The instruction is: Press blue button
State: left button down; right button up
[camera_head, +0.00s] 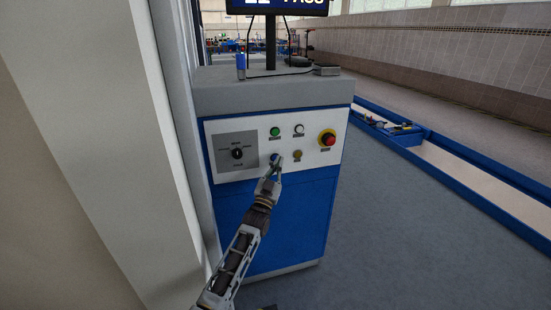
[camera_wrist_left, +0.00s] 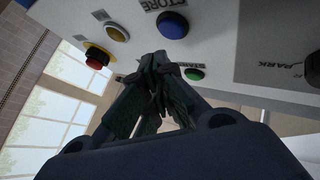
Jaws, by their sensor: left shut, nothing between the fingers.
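The blue button (camera_wrist_left: 172,25) shows fully in the left wrist view, at the top middle, with a STORE label beside it. In the head view the blue button (camera_head: 275,156) is partly covered by my left gripper (camera_head: 275,166). This gripper is shut and empty, its fingertips close in front of the panel at the blue button's place. In the left wrist view the fingertips (camera_wrist_left: 163,65) appear below the blue button, towards the green button. I cannot tell whether they touch anything. My right gripper is not in view.
The white panel (camera_head: 316,161) also carries a green button (camera_head: 275,132), a white button (camera_head: 299,130), a yellow button (camera_head: 297,154), a red stop button (camera_head: 328,138) and a black knob (camera_head: 237,153). A pale wall (camera_head: 75,150) stands close on the left. Open floor (camera_head: 400,240) lies right.

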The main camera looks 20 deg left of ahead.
pick_arm(q)
jog(key=shift+s+d+p, duration=0.55)
jog(key=shift+s, duration=0.25)
jog(key=shift+s+d+p, duration=0.55)
jog(key=shift+s, duration=0.25)
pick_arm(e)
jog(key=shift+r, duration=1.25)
